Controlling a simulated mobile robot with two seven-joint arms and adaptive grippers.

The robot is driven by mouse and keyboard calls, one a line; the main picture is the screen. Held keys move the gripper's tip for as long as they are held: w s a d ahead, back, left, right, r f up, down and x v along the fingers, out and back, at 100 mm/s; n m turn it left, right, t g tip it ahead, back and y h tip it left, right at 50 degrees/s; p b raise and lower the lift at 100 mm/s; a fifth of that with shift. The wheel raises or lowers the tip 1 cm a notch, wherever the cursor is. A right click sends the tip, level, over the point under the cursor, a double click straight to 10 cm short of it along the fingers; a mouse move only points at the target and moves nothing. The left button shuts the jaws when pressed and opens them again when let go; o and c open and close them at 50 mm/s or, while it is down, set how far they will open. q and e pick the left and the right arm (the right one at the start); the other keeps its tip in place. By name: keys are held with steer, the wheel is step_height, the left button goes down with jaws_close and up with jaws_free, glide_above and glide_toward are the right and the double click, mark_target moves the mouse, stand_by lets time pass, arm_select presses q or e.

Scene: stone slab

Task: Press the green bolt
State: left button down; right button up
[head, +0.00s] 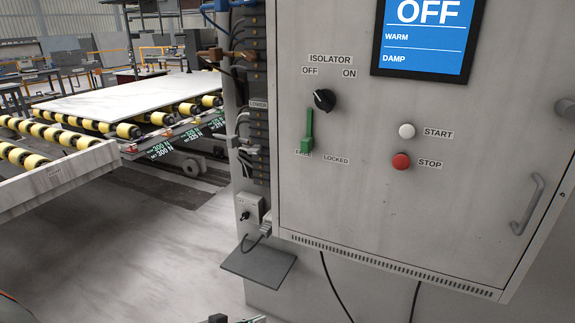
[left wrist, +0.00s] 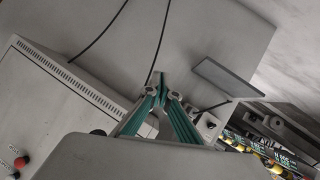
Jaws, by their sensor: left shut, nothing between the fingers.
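The green bolt (head: 309,131) is a small upright handle on the front of the grey control cabinet (head: 460,210). It stands below the black isolator knob (head: 324,100), with its lower end by a partly covered label and to the left of the LOCKED label. My left gripper (left wrist: 158,79) is shut and empty in the left wrist view, its green-sided fingers meeting at the tips. In the head view only a small part of it shows at the bottom edge, well below the bolt. The bolt is not seen in the left wrist view. My right gripper is not in view.
A white START button (head: 407,131) and a red STOP button (head: 401,161) sit right of the bolt. A screen (head: 428,35) reads OFF. A door handle (head: 527,204) sticks out at the right. A small grey shelf (head: 258,263) juts out below. A roller conveyor stands left.

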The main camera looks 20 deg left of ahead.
arm_select(q)
steer(key=w+a+r+n+h+b, duration=0.2)
steer(key=w+a+r, duration=0.3)
steer(key=r, duration=0.5)
steer(key=w+a+r+n+h+b, duration=0.2)
steer(key=w+r+n, duration=0.1)
steer(key=w+r, duration=0.6)
steer(key=s+a+r+n+h+b, duration=0.1)
steer(key=r+h, duration=0.1)
steer(key=r, duration=1.1)
steer(key=s+a+r+n+h+b, duration=0.1)
steer(key=a+r+h, duration=0.1)
steer(key=r, duration=1.1)
steer(key=shift+s+n+t+h+b, duration=0.25)
steer(key=shift+n+t+h+b, duration=0.05)
steer(key=shift+n+t+b, duration=0.1)
steer(key=shift+w, duration=0.1)
